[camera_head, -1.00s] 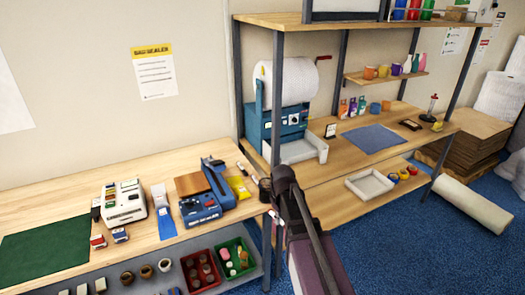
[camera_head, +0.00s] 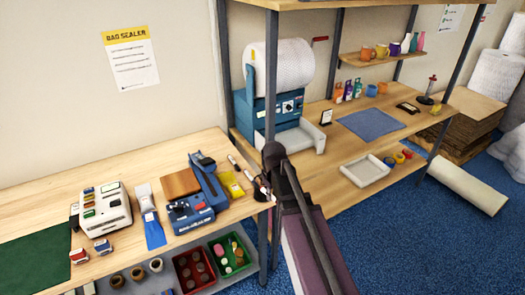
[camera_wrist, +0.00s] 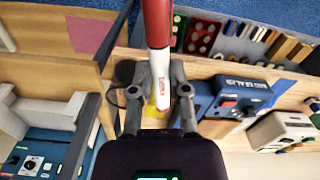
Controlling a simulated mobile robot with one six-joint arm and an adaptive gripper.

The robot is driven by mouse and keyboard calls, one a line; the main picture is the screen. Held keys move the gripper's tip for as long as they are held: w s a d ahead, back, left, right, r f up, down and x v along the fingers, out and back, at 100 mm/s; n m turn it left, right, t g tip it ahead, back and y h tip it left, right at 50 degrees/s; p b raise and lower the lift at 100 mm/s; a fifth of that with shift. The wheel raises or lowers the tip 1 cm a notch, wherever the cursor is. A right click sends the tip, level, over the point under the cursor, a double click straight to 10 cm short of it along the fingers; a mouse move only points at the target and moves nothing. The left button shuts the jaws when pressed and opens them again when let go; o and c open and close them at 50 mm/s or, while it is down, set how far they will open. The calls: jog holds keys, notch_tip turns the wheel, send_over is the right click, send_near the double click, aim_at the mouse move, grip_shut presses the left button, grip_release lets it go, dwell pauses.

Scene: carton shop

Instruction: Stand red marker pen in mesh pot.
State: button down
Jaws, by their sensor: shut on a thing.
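The red marker pen (camera_wrist: 158,25) is red with a white section bearing a small red label. In the wrist view it runs from the top edge down between the fingers. My gripper (camera_wrist: 160,90) is shut on its white section. The dark mesh pot (camera_wrist: 124,72) appears just left of the pen and left finger, partly hidden. In the head view the pot (camera_head: 261,187) stands at the right end of the near bench, partly covered by my arm. The gap between pen and pot is unclear.
A blue bag sealer (camera_head: 190,212), a yellow packet (camera_head: 232,185) and a white machine (camera_head: 104,210) stand on the near bench (camera_head: 40,205). Red (camera_head: 195,270) and green (camera_head: 230,253) crates sit below. A steel-framed packing bench (camera_head: 330,190) stands behind my arm.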

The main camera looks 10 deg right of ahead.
aim_at(263, 190)
jog(key=shift+a, duration=0.15)
jog(key=shift+w+a+f+b, duration=0.25)
jog(key=shift+w+f+b, duration=0.05)
jog(key=shift+f, duration=0.05)
jog(key=w+a+f+n+t+y+b, duration=0.2)
jog(key=w+b, duration=0.1)
jog(key=shift+w+a+f+n+t, duration=0.15)
jog(key=shift+w+f+n+t, duration=0.05)
jog(key=shift+w+n+t, duration=0.1)
jog(key=w+d+r+n+t+y+b, duration=0.2)
jog(key=w+r+y+b, duration=0.2)
jog(key=w+y+b, duration=0.1)
jog(key=w+d+r+n+t+y+b, duration=0.2)
jog(key=w+r+t+y+b, duration=0.1)
jog(key=w+y, duration=0.5)
jog(key=shift+w+d+r+y+b, duration=0.2)
jog(key=shift+d+r+y+b, duration=0.3)
jog(key=shift+b, duration=0.55)
jog(key=shift+a+f, duration=0.1)
jog(key=shift+f, duration=0.15)
